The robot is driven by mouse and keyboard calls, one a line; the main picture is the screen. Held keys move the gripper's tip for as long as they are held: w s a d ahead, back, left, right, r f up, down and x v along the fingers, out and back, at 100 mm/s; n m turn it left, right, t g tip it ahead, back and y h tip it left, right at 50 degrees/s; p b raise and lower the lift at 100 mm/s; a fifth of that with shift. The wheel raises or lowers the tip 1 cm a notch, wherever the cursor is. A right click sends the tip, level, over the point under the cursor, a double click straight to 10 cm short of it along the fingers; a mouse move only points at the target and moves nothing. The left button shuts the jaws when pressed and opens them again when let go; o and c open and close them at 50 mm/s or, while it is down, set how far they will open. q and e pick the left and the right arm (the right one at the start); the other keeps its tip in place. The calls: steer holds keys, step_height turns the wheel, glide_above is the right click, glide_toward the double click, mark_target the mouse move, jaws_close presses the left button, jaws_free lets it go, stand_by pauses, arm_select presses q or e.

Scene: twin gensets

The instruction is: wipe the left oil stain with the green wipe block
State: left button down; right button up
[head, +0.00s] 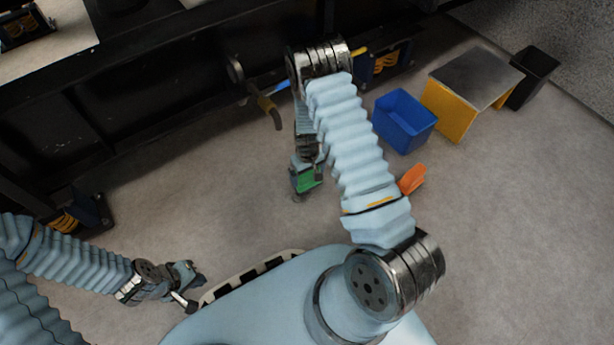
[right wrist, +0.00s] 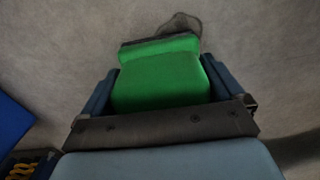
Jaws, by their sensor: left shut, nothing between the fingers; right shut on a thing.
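The green wipe block (head: 309,181) is in my right gripper (head: 306,174), which hangs low over the grey floor. In the right wrist view the green wipe block (right wrist: 162,80) sits between the two fingers of my right gripper (right wrist: 155,85), shut on it. A dark, roundish oil stain (right wrist: 180,24) shows on the floor just beyond the block's far edge, partly hidden by it. I cannot tell whether the block touches the floor, or whether this is the left stain. My left gripper (head: 190,302) is shut and empty, low at the lower left.
A blue bin (head: 404,124), a yellow stand with a grey top (head: 478,78) and a black bin (head: 534,77) stand at the right. An orange object (head: 412,179) lies near my right arm. Dark machine frames (head: 130,100) line the back. Open floor lies at the right.

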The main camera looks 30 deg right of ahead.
steer(key=shift+r+p, duration=1.5)
steer(key=shift+r, duration=1.1)
